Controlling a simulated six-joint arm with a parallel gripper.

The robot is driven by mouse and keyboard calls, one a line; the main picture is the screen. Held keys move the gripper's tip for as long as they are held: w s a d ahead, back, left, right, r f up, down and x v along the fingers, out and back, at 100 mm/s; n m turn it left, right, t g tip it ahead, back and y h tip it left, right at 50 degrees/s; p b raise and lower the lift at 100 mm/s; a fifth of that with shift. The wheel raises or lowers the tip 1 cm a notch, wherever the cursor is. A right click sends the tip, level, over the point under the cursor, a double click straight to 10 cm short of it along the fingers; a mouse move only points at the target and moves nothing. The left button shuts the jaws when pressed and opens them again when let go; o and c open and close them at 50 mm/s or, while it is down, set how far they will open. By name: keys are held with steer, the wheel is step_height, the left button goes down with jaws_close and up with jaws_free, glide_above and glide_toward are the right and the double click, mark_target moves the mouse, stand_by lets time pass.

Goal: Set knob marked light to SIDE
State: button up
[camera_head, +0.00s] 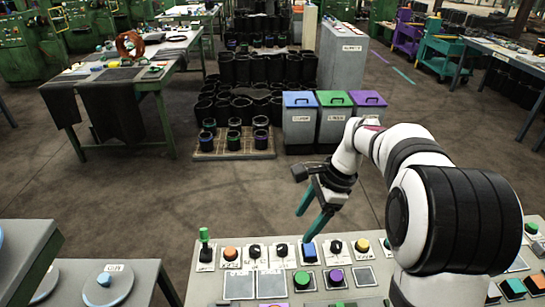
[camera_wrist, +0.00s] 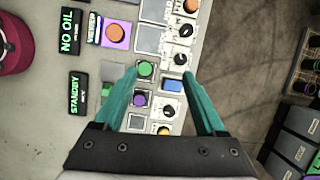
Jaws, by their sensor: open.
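A sloped control panel (camera_head: 205,288) carries several black rotary knobs in its back row. Two stand side by side, a left one (camera_head: 254,251) and a right one (camera_head: 281,249); a third knob (camera_head: 336,246) is beyond the blue button (camera_head: 309,252). The wrist view shows the same three knobs (camera_wrist: 185,30) (camera_wrist: 180,58) (camera_wrist: 167,112) on white plates. Their lettering is too small to read, so I cannot tell which is marked light or where it points. My gripper (camera_head: 304,226) is open and empty above the panel, its teal fingers (camera_wrist: 159,73) spread around the blue and green buttons' area.
An orange button (camera_head: 230,253), a green-topped lever (camera_head: 205,245) and a yellow button (camera_head: 362,245) share the back row. Green (camera_head: 302,279) and purple (camera_head: 336,276) buttons sit nearer. Lidded bins (camera_head: 299,125) stand on the floor beyond; open floor lies between.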

mark_target(283, 247)
steer(key=w+d+f+m, duration=0.2)
steer(key=w+f+m, duration=0.1)
steer(key=w+f, duration=0.3)
steer(key=shift+y, duration=0.3)
steer(key=x, duration=1.4)
steer(key=shift+w+f, duration=0.3)
steer(key=shift+w, duration=0.05)
steer(key=shift+a, duration=0.1)
jaws_close()
